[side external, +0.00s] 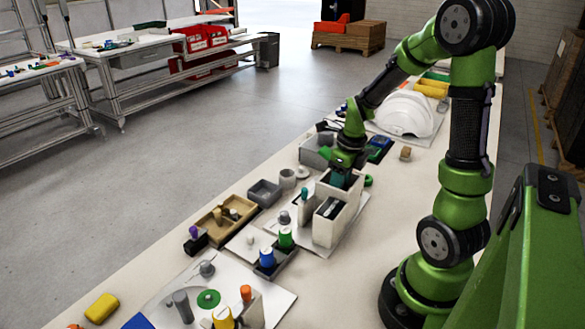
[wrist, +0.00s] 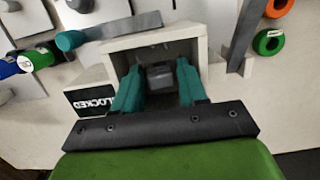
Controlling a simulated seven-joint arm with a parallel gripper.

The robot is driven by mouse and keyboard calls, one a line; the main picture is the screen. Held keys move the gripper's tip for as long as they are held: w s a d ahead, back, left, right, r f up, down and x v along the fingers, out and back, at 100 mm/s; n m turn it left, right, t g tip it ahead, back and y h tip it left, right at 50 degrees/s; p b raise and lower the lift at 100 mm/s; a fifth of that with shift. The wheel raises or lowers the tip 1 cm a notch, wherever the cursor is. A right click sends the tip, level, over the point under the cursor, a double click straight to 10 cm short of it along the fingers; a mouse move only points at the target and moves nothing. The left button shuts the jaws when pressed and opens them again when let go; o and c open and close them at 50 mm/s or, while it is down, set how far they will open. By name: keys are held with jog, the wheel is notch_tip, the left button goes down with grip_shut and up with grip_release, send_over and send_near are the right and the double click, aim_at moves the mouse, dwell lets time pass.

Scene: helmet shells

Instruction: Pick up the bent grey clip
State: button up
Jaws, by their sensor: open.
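My gripper (wrist: 160,72) has teal fingers, set apart, and points down into a white open box (wrist: 202,50). A small dark grey piece (wrist: 160,77) lies in the box between the fingers, with gaps on both sides. It may be the bent grey clip, but its shape is partly unclear. In the side view my gripper (side external: 341,180) is at the mouth of the white box (side external: 322,190), and the piece inside is hidden.
The box walls stand close around the fingers. A lower white box with a black LOCKED label (wrist: 90,100) adjoins it. A white helmet shell (side external: 405,113) lies farther back.

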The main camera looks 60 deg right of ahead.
jog(key=shift+f, duration=0.25)
grip_shut()
notch_tip(320, 180, up, 10)
jog(key=shift+r, duration=0.1)
dwell(0.5)
